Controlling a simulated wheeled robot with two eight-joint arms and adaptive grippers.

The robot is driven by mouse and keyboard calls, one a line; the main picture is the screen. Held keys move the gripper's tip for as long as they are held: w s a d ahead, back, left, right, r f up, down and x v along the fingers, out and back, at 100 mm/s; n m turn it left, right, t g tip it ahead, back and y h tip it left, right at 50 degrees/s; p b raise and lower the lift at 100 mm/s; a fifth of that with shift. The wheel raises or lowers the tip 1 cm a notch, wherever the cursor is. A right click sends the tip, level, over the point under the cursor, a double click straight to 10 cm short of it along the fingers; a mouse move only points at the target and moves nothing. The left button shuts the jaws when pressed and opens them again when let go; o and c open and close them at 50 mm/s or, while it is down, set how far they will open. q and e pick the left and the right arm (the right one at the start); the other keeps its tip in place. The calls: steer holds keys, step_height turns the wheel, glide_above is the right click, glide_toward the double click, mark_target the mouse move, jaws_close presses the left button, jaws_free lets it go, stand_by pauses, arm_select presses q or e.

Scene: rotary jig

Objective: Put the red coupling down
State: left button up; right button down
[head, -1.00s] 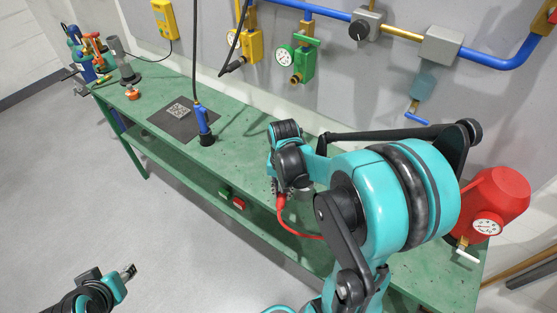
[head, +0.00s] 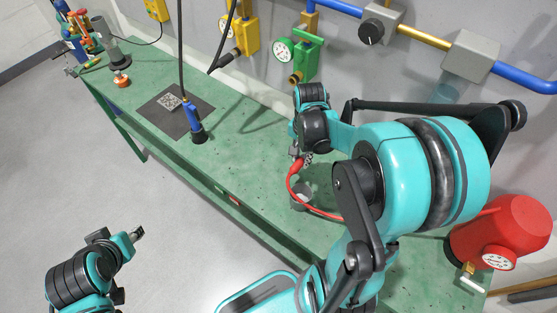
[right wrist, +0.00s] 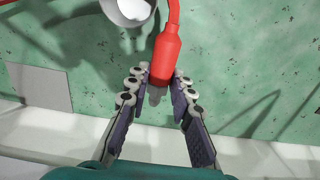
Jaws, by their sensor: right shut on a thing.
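The red coupling (right wrist: 166,52) is on the end of a red hose (head: 318,210). My right gripper (right wrist: 160,82) is shut on the coupling, with a finger on each side and its pale tip pointing back between them. In the head view the coupling (head: 297,166) hangs just below my right gripper (head: 303,155), over the green bench (head: 240,165). In the wrist view bench surface shows around the coupling; I cannot tell the exact gap. My left gripper (head: 138,233) is over the floor at lower left, away from the bench; its fingers are too small to read.
A grey cylinder (head: 300,198) stands on the bench beside the hose, and its round top (right wrist: 130,10) shows near the coupling. A red tank (head: 500,230) is at right. Green bench left of my gripper is clear.

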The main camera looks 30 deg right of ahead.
steer(key=b, duration=0.2)
glide_above(277, 168)
steer(key=f, duration=0.4)
steer(key=shift+s+d+f, duration=0.35)
steer(key=shift+d+f, duration=0.05)
steer(key=shift+w+a+f, duration=0.3)
steer(key=shift+w+a, duration=0.05)
steer(key=shift+w, duration=0.1)
steer(key=shift+f+b, duration=0.75)
steer(key=shift+f, duration=1.25)
steer(key=c, duration=1.3)
jaws_free()
steer(key=shift+f, duration=0.1)
